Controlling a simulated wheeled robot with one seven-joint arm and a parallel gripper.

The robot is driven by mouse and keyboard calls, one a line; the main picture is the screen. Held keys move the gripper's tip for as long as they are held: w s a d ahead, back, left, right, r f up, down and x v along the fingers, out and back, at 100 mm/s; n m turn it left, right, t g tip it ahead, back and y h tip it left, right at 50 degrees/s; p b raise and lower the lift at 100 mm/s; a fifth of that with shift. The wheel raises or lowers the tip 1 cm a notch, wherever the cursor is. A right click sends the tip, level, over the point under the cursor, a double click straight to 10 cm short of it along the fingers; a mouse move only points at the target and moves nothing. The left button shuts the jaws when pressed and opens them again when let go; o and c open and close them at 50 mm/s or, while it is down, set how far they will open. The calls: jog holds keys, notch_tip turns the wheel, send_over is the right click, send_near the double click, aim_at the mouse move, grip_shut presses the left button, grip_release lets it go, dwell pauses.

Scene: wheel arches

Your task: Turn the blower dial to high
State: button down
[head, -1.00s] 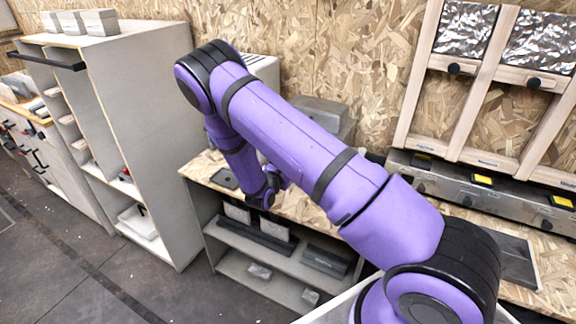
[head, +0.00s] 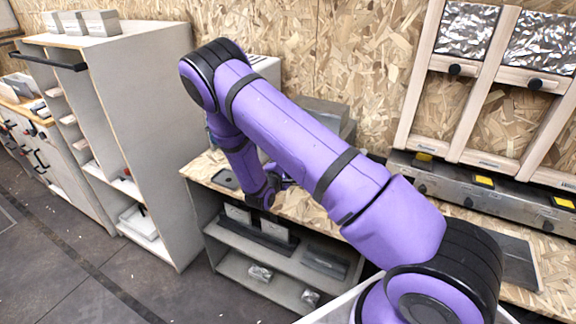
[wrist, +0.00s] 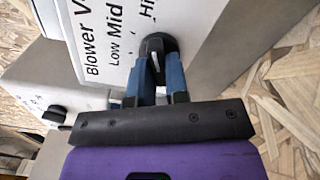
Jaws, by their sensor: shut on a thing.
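The blower dial (wrist: 158,44) is a round black knob on a white panel (wrist: 100,22) in the wrist view. The panel is printed "Blower V...", with "Low", "Mid" and "Hi" beside the knob. My gripper (wrist: 155,66) has its two blue fingers on either side of the dial's grip and is shut on it. A pale mark shows on the dial between the fingers, but I cannot tell for sure which label it points to. In the head view my purple arm reaches over the bench, and the dial is hidden behind it.
A second black knob (wrist: 53,115) sits on another white panel at left in the wrist view. In the head view, a tall grey cabinet (head: 150,130) stands left of the bench (head: 205,170). Wooden frames (head: 470,120) and a metal box (head: 325,115) stand at the back.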

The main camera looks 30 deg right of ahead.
jog(key=shift+a+f+m, duration=0.1)
jog(key=shift+m, duration=0.3)
jog(key=c, duration=1.1)
grip_release()
jog(key=v, duration=1)
jog(key=shift+s+a, duration=0.25)
jog(key=shift+a, duration=0.05)
